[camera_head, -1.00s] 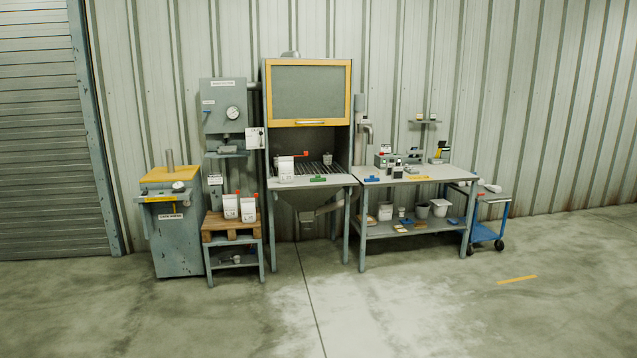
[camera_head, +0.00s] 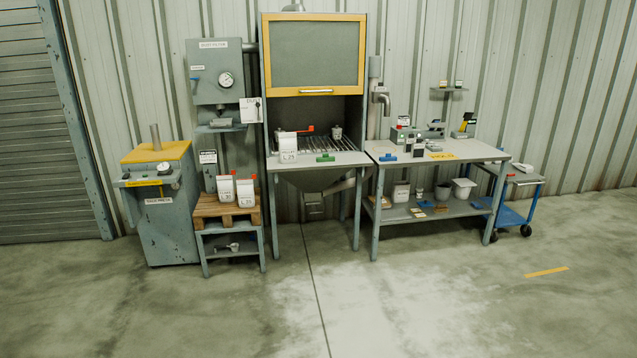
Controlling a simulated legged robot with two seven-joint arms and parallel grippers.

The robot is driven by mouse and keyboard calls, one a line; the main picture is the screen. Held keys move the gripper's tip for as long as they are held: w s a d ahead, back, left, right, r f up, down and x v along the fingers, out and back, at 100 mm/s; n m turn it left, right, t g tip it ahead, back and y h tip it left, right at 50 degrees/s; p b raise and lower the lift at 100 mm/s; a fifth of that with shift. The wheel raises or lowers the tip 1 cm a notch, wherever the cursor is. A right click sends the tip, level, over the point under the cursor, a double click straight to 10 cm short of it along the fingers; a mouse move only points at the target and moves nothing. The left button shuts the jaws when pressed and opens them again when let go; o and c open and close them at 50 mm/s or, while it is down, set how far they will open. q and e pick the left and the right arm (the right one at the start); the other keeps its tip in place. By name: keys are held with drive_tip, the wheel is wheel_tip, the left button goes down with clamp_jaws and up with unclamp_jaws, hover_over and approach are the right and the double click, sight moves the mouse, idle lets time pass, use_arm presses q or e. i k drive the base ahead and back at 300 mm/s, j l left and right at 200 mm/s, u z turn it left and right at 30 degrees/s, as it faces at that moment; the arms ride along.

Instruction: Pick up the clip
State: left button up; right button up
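Several small coloured pieces could be the clip, but at this distance I cannot tell which is. A green piece (camera_head: 325,157) lies on the front ledge of the yellow-framed hood station. A blue piece (camera_head: 388,157) lies on the left part of the workbench. A red piece (camera_head: 310,128) shows behind a white bag (camera_head: 288,148) standing on the hood ledge. Two more white bags, the left one (camera_head: 225,188) and the right one (camera_head: 245,192), stand on a wooden pallet and have small red parts at their tops. Neither of my grippers is in view.
The workbench (camera_head: 470,150) holds small devices and has a lower shelf with tubs. A blue cart (camera_head: 515,216) stands at its right. A grey cabinet with a yellow top (camera_head: 158,152) stands at the left. The concrete floor (camera_head: 400,310) in front is clear.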

sight(325, 158)
drive_tip(key=i+z, duration=0.15)
drive_tip(key=i, duration=2.5)
